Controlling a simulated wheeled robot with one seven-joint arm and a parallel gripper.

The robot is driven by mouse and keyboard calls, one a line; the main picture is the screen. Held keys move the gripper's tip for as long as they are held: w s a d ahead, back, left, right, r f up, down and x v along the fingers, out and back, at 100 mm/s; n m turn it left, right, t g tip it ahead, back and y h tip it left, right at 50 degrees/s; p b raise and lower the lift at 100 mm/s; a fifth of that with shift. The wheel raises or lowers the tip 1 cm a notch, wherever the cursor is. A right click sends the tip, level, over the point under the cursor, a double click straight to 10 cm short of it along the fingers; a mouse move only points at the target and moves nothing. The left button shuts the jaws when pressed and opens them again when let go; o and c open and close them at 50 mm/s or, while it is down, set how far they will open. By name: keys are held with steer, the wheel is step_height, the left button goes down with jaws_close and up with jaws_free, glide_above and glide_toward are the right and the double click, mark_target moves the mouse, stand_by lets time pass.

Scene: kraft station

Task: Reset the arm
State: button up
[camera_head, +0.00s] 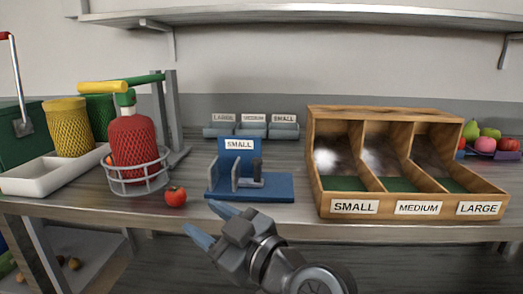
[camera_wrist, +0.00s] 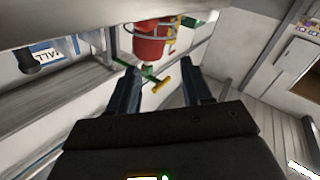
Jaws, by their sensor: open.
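My gripper (camera_head: 208,221) is in the lower middle of the head view, in front of the table's front edge. Its blue-tipped fingers are apart and nothing is between them. In the wrist view my gripper (camera_wrist: 165,80) also shows two spread dark fingers with an empty gap. My arm runs from it down to the lower right of the head view.
The table (camera_head: 270,212) holds a wooden three-bin box (camera_head: 460,123), a blue fixture (camera_head: 280,188) labelled SMALL, a red tomato (camera_head: 176,197), a red net bag (camera_head: 133,140) in a wire ring, and a white tray (camera_head: 30,184). A shelf (camera_head: 300,17) hangs above.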

steer(key=s+d+f+m+t+h+b, duration=0.1)
steer(key=s+d+f+m+t+h, duration=0.2)
steer(key=s+d+f, duration=0.4)
steer(key=s+d+f+m+h+b, duration=0.1)
steer(key=s+d+f+m+h, duration=0.25)
steer(key=d+f, duration=0.45)
steer(key=s+d+f+m+h+b, duration=0.1)
steer(key=s+d+f+m+h, duration=0.15)
steer(key=s, duration=0.25)
steer(key=s+d+f+m+h+b, duration=0.1)
steer(key=s+d+f+m, duration=0.1)
steer(key=s+d+f, duration=0.3)
steer(key=s+d+f+m+h+b, duration=0.1)
steer(key=s+d+f+m+h, duration=0.1)
steer(key=s, duration=0.4)
steer(key=s+d+r+m+h+b, duration=0.1)
steer(key=s+d+r, duration=0.15)
steer(key=s, duration=0.55)
steer(key=s+d+r+h+b, duration=0.1)
steer(key=s+d, duration=0.2)
steer(key=s, duration=0.4)
step_height(320, 180, up, 17)
steer(key=p, duration=1.6)
steer(key=shift+s+p, duration=0.15)
steer(key=shift+p, duration=0.2)
steer(key=shift+f, duration=0.15)
